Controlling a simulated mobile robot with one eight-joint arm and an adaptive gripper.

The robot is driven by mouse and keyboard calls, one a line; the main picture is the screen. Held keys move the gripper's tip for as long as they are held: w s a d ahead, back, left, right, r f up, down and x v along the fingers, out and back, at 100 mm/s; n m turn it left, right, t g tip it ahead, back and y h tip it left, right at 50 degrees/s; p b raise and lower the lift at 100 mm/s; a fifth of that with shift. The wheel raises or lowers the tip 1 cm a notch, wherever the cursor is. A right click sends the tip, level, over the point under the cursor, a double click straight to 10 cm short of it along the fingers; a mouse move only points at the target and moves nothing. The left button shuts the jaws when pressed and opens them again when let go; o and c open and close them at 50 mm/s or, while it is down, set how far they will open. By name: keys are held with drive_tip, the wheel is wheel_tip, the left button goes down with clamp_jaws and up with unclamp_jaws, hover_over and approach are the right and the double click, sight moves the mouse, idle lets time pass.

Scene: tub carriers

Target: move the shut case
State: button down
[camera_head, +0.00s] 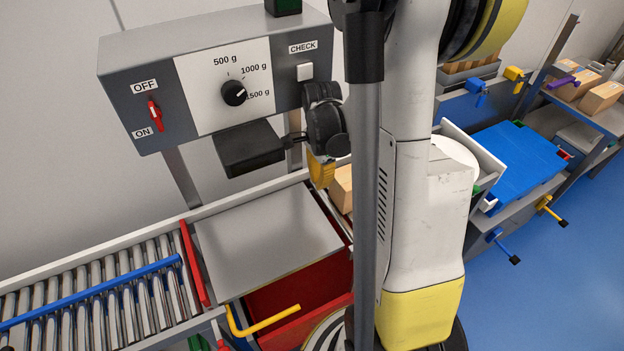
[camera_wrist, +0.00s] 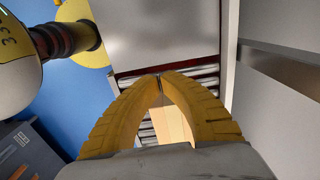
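A tan cardboard case (camera_head: 343,188) shows partly behind my arm, to the right of the grey plate. In the wrist view a tan case (camera_wrist: 172,123) lies on rollers, seen through the gap between my fingers; its top looks closed, but most of it is hidden. My gripper (camera_wrist: 160,76) has its two yellow fingers together at the tips, with nothing held between them. In the head view my gripper (camera_head: 321,172) points down above the conveyor, close to the case in the picture; I see no contact.
A control box (camera_head: 215,85) with a dial and a black block (camera_head: 248,148) stands behind. Rollers (camera_head: 90,290) with a blue bar run left. A blue tub lid (camera_head: 520,160) and more tan boxes (camera_head: 602,97) are right.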

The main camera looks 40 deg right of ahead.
wheel_tip(320, 180, down, 10)
drive_tip(key=b, duration=0.3)
drive_tip(key=shift+s+r+b, duration=0.15)
drive_tip(key=shift+r+b, duration=0.1)
drive_tip(key=shift+b, duration=0.15)
drive_tip(key=d, duration=0.2)
drive_tip(key=s+d, duration=0.1)
drive_tip(key=d, duration=0.1)
drive_tip(key=shift+f+b, duration=0.1)
drive_tip(key=shift+b, duration=0.3)
drive_tip(key=s+d, duration=0.2)
drive_tip(key=d, duration=0.8)
drive_tip(key=s+d, duration=0.3)
drive_tip(key=d, duration=0.7)
drive_tip(key=s+d+b, duration=0.1)
drive_tip(key=s+d, duration=0.1)
drive_tip(key=d, duration=0.9)
drive_tip(key=shift+s, duration=0.2)
